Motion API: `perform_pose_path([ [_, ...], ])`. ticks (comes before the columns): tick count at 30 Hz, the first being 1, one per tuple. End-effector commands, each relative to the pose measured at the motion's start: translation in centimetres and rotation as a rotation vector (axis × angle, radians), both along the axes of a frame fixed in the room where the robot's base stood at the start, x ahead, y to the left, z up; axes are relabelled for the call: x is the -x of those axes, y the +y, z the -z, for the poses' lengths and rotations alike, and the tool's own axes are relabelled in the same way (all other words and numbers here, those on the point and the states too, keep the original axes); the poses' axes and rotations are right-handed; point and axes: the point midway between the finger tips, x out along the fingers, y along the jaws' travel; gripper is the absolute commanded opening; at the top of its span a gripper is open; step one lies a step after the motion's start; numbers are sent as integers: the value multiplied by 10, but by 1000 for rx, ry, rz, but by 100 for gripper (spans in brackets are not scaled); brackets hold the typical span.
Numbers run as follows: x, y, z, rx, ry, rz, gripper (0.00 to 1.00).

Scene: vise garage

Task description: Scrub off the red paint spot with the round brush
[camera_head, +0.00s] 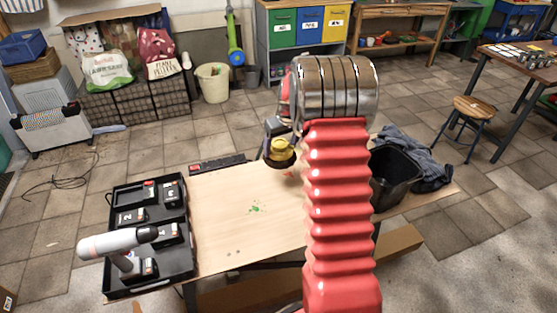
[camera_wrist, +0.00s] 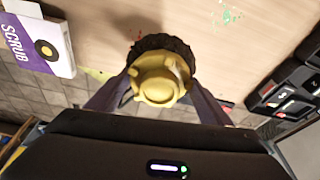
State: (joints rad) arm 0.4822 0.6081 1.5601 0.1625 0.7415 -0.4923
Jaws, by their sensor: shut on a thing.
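My gripper (camera_wrist: 157,92) is shut on the round brush (camera_wrist: 160,78), with one finger on each side of its yellow body. The dark bristles face the wooden tabletop; whether they touch it is unclear. In the head view the brush (camera_head: 281,150) is over the far part of the table, left of my red arm. A faint reddish mark (camera_head: 290,172) shows on the wood just in front of the brush, partly hidden by my arm. A green paint spot (camera_head: 256,208) lies nearer on the bare wood and also shows in the wrist view (camera_wrist: 228,17).
A black tray (camera_head: 190,258) with several numbered batteries and a white-and-grey cordless tool (camera_head: 118,241) stands at the table's left. A black bin (camera_head: 397,180) is at the right. A "SCRUB" box (camera_wrist: 40,42) shows in the wrist view. The table's front middle is clear.

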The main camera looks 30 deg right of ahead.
Motion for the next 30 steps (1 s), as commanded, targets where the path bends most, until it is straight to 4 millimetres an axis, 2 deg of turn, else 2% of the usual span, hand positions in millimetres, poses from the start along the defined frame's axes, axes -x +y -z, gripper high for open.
perform_pose_path([
  [1, 6, -15, 12, 0, 0, -1, 49],
  [3, 12, -29, 24, 5, -4, -12, 49],
  [7, 18, -43, 36, 10, -8, -24, 49],
  [22, 19, -45, 41, 13, -8, -30, 49],
  [30, 20, -46, 63, 12, -7, -28, 49],
])
